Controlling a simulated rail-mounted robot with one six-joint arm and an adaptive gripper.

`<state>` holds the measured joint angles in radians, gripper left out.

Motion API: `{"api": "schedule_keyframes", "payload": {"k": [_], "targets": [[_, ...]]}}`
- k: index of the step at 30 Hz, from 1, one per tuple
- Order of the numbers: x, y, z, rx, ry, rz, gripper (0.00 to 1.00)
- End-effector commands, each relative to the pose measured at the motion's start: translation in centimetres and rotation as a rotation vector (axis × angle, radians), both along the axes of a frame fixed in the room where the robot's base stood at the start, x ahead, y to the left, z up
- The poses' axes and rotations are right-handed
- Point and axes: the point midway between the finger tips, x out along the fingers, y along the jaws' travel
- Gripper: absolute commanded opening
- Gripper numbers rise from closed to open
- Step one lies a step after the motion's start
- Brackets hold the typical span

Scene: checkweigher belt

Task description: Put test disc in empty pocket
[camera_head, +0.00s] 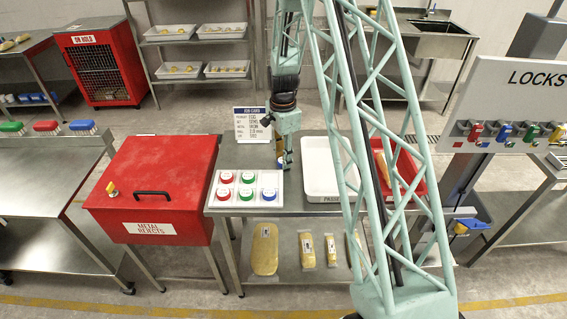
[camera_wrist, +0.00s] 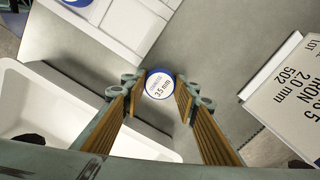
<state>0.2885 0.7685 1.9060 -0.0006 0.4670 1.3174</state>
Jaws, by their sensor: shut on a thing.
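My gripper (camera_head: 282,163) points down at the right end of the disc tray; it also shows in the wrist view (camera_wrist: 158,88). It is shut on a test disc (camera_wrist: 159,84) with a blue rim and a white face marked 3.5 mm. The white disc tray (camera_head: 260,201) holds several discs with red, green and blue rims. Its back right pocket (camera_head: 270,178) looks empty. In the wrist view the tray (camera_wrist: 118,18) is at upper left, apart from the held disc, with a blue-rimmed disc cut off at the top edge.
A white card (camera_head: 249,125) stands behind the disc tray; it is also at right in the wrist view (camera_wrist: 290,105). A white bin (camera_head: 319,168) and a red bin (camera_head: 408,165) stand to the right. A red metal rejects box (camera_head: 165,175) is left.

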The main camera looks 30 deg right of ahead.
Motion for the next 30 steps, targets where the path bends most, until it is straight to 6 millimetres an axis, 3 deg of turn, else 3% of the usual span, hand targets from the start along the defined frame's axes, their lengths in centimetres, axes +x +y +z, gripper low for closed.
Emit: {"api": "schedule_keyframes", "payload": {"k": [14,30], "targets": [[0.0,0.0,0.7,0.000,0.000,0.000,0.16],[0.1,0.0,7.0,0.000,-0.002,0.000,0.16]]}}
